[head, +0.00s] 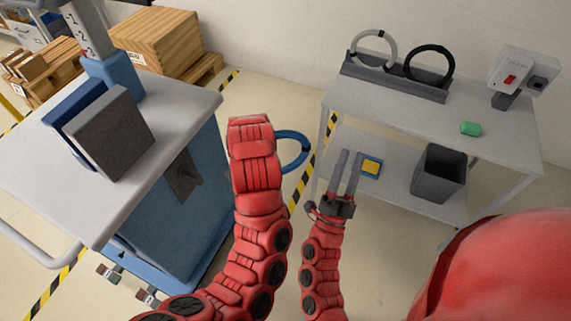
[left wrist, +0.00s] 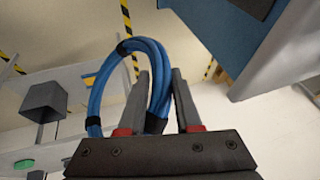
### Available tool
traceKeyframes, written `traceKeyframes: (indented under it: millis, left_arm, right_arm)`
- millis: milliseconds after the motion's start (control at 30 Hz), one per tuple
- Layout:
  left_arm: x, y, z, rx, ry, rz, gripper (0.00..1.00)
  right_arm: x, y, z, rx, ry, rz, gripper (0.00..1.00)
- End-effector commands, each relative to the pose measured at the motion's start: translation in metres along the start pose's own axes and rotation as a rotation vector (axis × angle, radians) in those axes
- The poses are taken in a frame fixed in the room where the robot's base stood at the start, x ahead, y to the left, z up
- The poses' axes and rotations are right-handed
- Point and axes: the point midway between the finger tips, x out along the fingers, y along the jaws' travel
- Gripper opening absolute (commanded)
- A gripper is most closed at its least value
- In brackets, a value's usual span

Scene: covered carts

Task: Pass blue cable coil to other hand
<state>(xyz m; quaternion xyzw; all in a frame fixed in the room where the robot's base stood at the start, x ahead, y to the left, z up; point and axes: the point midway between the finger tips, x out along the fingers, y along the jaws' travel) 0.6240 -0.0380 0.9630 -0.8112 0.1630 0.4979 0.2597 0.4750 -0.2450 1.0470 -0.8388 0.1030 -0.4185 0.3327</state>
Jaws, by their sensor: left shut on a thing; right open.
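The blue cable coil (head: 304,151) hangs in the air to the right of my left forearm in the head view. It is a ring of blue cable with dark bands. In the left wrist view the coil (left wrist: 98,100) loops up and to the left of the fingers. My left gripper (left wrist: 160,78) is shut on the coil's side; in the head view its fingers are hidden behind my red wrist. My right gripper (head: 346,172) is open and empty, pointing up the picture, to the right of the coil and apart from it.
A grey two-level cart (head: 488,136) at right bears a rack with a white and a black coil (head: 429,62), a green item (head: 470,129) and a device. A grey bin (head: 438,173) stands on its lower shelf. A blue cart (head: 50,187) is at left.

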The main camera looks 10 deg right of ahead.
Motion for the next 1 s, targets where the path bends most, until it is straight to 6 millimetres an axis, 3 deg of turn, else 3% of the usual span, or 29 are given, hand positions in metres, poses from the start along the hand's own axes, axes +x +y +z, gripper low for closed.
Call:
traceKeyframes:
  millis: [133, 233, 333, 600, 767, 1000]
  left_arm:
    - [0.0, 0.0, 0.0, -0.001, 0.001, -0.001, 0.0]
    - [0.0, 0.0, 0.0, -0.001, 0.002, -0.001, 0.0]
    - [0.0, 0.0, 0.0, -0.001, 0.001, -0.001, 0.0]
    - [0.0, 0.0, 0.0, -0.001, 0.001, -0.001, 0.0]
    - [0.0, 0.0, 0.0, -0.001, 0.001, -0.001, 0.0]
    - [0.0, 0.0, 0.0, -0.001, 0.001, -0.001, 0.0]
  right_arm:
    - [-0.012, 0.026, 0.054, 0.328, -0.214, 0.251, 0.67]
    - [-0.027, 0.02, 0.09, 0.565, -0.348, 0.368, 0.67]
    - [-0.038, 0.0, 0.114, 0.776, -0.453, 0.439, 0.67]
    - [-0.05, -0.044, 0.135, 1.08, -0.595, 0.493, 0.67]
    - [-0.039, -0.046, 0.145, 1.102, -0.598, 0.495, 0.67]
    - [-0.004, -0.043, 0.176, 1.1, -0.598, 0.493, 0.67]
